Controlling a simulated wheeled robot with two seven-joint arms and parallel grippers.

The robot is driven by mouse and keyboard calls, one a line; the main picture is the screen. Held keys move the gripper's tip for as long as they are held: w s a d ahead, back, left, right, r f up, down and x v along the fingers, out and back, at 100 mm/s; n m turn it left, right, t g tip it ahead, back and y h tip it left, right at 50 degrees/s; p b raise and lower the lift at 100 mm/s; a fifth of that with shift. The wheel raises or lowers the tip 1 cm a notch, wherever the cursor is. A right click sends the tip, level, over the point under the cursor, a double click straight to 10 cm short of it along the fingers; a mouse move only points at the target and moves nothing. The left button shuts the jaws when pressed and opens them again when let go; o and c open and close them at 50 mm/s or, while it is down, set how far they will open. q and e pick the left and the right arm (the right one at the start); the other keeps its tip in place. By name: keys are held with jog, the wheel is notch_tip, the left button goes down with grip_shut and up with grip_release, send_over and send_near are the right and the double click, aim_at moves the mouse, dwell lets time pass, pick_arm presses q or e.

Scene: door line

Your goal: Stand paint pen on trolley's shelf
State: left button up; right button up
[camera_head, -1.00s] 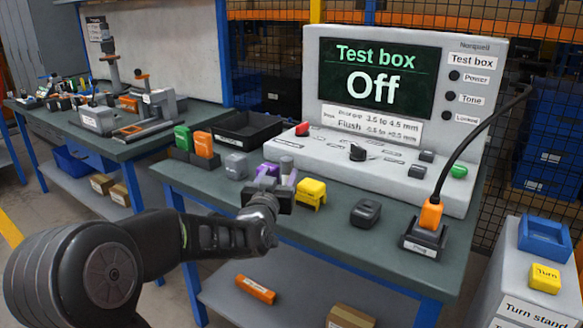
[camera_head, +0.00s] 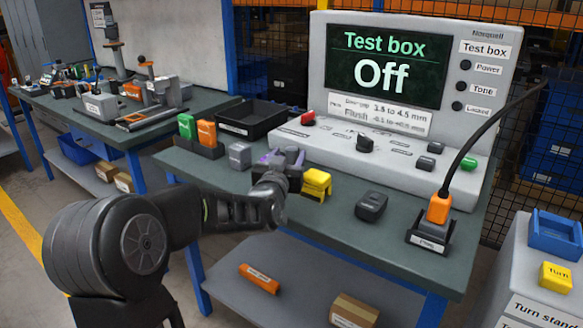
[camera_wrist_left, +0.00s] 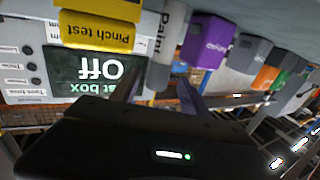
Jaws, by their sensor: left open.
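My left gripper (camera_head: 284,160) is over the near part of the bench top (camera_head: 335,222), between the grey block and the yellow block. Its jaws are open. In the left wrist view, which is upside down, a pale upright pen marked "Paint" (camera_wrist_left: 173,28) stands ahead of the two fingers (camera_wrist_left: 160,92), roughly in line with the gap. I cannot tell whether they touch it. In the head view the gripper hides the pen. I cannot make out a trolley for certain. My right gripper is not in view.
A yellow pinch test block (camera_head: 316,184) stands close right of the gripper. A purple block (camera_wrist_left: 208,48) is close by in the wrist view. A grey block (camera_head: 239,155) and black tray (camera_head: 252,121) are nearby. The lower shelf (camera_head: 310,262) bears an orange item (camera_head: 259,278).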

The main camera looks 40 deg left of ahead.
pick_arm(q)
jog(key=shift+x, duration=2.65)
jog(key=shift+d, duration=0.25)
grip_shut()
